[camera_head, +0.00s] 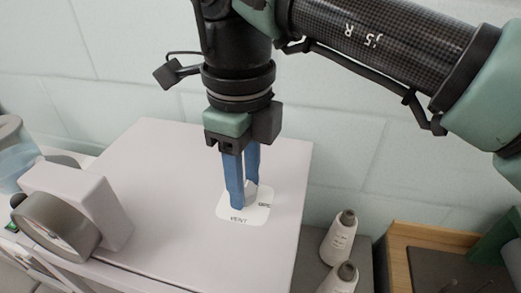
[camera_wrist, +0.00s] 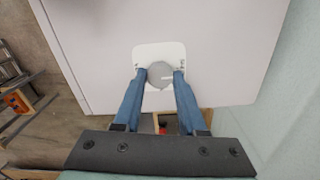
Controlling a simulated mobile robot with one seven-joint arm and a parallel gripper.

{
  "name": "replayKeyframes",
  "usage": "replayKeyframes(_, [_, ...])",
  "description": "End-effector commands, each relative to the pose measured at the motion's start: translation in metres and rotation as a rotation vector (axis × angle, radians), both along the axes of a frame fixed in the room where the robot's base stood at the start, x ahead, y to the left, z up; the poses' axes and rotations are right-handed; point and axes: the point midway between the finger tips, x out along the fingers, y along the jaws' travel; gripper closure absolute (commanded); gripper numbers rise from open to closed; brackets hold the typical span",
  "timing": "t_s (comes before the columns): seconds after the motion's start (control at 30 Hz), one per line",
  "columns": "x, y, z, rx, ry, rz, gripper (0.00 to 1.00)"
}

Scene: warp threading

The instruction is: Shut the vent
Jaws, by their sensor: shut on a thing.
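The vent is a white plate marked VENT (camera_head: 238,218) on the flat pale top of a box-like machine (camera_head: 170,180). In the wrist view the plate (camera_wrist: 160,50) carries a round grey knob (camera_wrist: 159,73) with a pale mark on its right part. My gripper (camera_head: 244,196) points down at the plate with its two blue fingers. In the wrist view its fingertips (camera_wrist: 160,76) are on the left and right sides of the knob, shut on it. In the head view the fingers hide most of the knob.
A round gauge-like part (camera_head: 55,225) on a pale block stands at the machine's left. Two white cones (camera_head: 340,238) stand low at the right, beside a wooden-edged tray (camera_head: 402,228). A pale block wall is close behind. The machine top around the plate is clear.

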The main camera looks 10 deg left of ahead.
Motion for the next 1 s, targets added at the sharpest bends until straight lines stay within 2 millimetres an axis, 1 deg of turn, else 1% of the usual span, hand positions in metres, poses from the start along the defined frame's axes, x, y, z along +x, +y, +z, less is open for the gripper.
replayKeyframes(0.2, [0.001, 0.001, 0.002, 0.004, -0.006, 0.002, 1.0])
replayKeyframes(0.23, [0.001, 0.001, 0.002, 0.004, -0.006, 0.002, 0.56])
replayKeyframes(0.37, [0.001, 0.001, 0.001, 0.002, -0.004, 0.001, 0.33])
replayKeyframes(0.4, [0.001, 0.001, 0.001, 0.002, -0.003, 0.001, 0.3])
replayKeyframes(0.67, [0.0, 0.0, 0.001, 0.001, -0.001, 0.0, 0.3])
replayKeyframes(0.77, [0.001, 0.0, 0.006, 0.0, -0.003, -0.001, 0.3])
replayKeyframes(0.87, [0.001, 0.0, 0.019, -0.001, -0.005, -0.001, 0.3])
replayKeyframes(0.97, [0.001, 0.0, 0.04, 0.0, -0.006, -0.003, 0.3])
replayKeyframes(1.0, [0.001, 0.0, 0.05, 0.0, -0.006, -0.002, 0.3])
